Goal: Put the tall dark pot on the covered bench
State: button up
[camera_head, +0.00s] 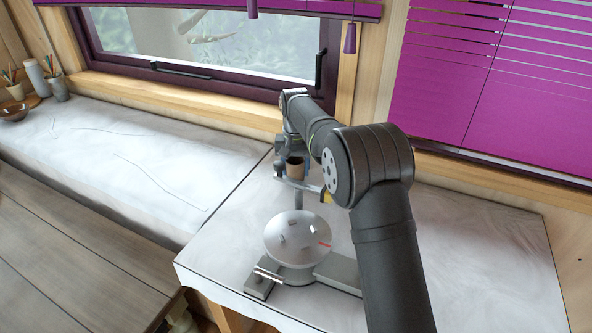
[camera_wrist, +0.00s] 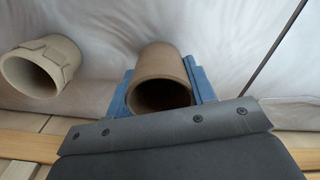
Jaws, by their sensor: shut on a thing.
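The tall dark pot (camera_wrist: 162,78) is brown and round, with a dark open mouth facing the wrist camera. My gripper (camera_wrist: 163,92) is shut on it, one blue finger on each side. In the head view the pot (camera_head: 295,168) shows at the end of my arm, near the left end of the right-hand white surface; I cannot tell whether it is clear of the cloth. The covered bench (camera_head: 110,150) appears to be the long white-cloth surface at left under the window.
A beige pot (camera_wrist: 38,68) stands beside the held pot. A silvery round dish (camera_head: 298,238) on a grey base is on the right-hand white-covered surface (camera_head: 480,250). Cups (camera_head: 57,88) and a bowl (camera_head: 17,110) occupy the bench's far left; its middle is clear.

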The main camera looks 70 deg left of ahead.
jog(key=shift+f, duration=0.45)
jog(key=shift+f, duration=0.15)
jog(key=o, duration=1.1)
jog(key=shift+c, duration=0.2)
notch_tip(320, 180, up, 12)
jog(key=shift+r, duration=0.2)
notch_tip(320, 180, down, 12)
jog(key=shift+r, duration=1.7)
